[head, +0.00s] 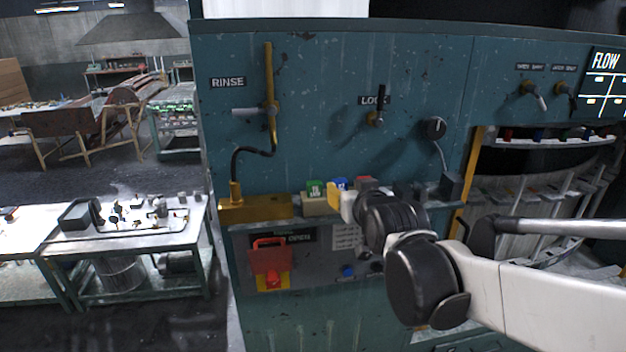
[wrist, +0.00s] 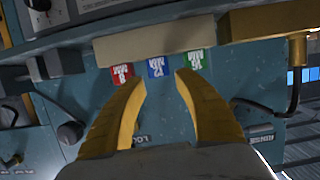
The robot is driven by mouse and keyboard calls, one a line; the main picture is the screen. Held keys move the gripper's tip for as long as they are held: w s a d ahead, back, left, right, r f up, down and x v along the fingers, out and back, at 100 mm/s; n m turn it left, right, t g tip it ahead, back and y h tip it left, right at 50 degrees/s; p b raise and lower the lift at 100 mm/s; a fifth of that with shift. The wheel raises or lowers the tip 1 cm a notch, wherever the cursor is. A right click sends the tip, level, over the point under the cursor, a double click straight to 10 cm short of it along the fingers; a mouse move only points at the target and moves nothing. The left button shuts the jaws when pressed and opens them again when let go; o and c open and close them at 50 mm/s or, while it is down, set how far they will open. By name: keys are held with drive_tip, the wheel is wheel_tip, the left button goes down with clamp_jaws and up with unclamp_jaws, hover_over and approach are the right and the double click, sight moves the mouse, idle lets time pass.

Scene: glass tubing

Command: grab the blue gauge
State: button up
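The blue gauge (head: 338,183) is a small block with white lettering. It stands between a green gauge (head: 316,188) and a red gauge (head: 365,182) on a beige holder (head: 318,205) at the panel's ledge. In the wrist view the blue gauge (wrist: 158,67) sits just past the gap between my fingertips, with red (wrist: 121,76) on the left and green (wrist: 195,59) on the right. My gripper (wrist: 160,80) has two yellow fingers, spread apart with nothing held. In the head view my gripper (head: 338,196) is at the holder and partly hides it. I cannot tell whether it touches the gauge.
A teal panel (head: 320,80) rises behind the gauges, with a brass pipe (head: 270,80), a LOCK lever (head: 379,112) and a black knob (head: 434,128). A brass block (head: 255,209) is left of the holder. A red handle (head: 270,257) sits below. Curved racks stand at right.

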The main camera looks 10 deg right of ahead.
sight(341, 188)
drive_tip(key=shift+f+p+x, duration=0.2)
drive_tip(key=shift+p+x, duration=0.05)
drive_tip(key=shift+x, duration=1.1)
drive_tip(key=shift+f+p+x, duration=0.15)
drive_tip(key=shift+p+x, duration=0.1)
drive_tip(key=shift+x, duration=1.1)
drive_tip(key=shift+s+d, duration=0.1)
drive_tip(key=shift+s, duration=0.15)
drive_tip(key=c, duration=0.8)
